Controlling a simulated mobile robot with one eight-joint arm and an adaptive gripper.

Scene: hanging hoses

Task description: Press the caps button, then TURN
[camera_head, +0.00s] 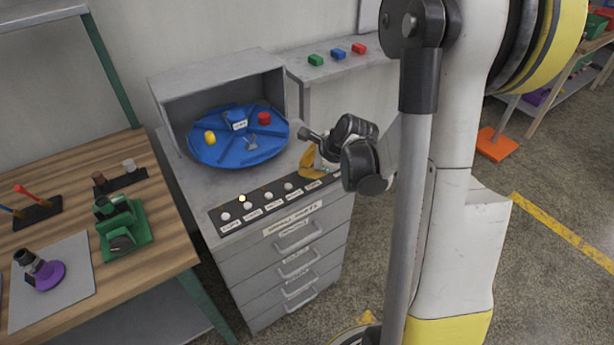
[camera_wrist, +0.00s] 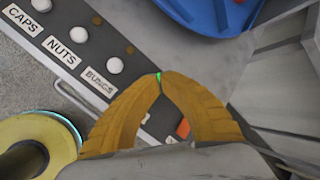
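The NUTS (camera_wrist: 78,34) and BUNGS (camera_wrist: 115,65) buttons follow along the row. My gripper (camera_wrist: 160,77) has orange fingers whose tips meet, with nothing visible held. In the head view my gripper (camera_head: 307,163) is over the panel's right end, away from the caps button. I cannot read a TURN label; my fingers cover part of that end.
A blue round tray (camera_head: 212,151) with yellow and red pieces sits in the grey housing behind the panel. A small lamp (camera_head: 241,198) glows near the panel's left end. A wooden bench (camera_head: 150,205) with fixtures stands at left. Drawers (camera_head: 300,262) are below the panel.

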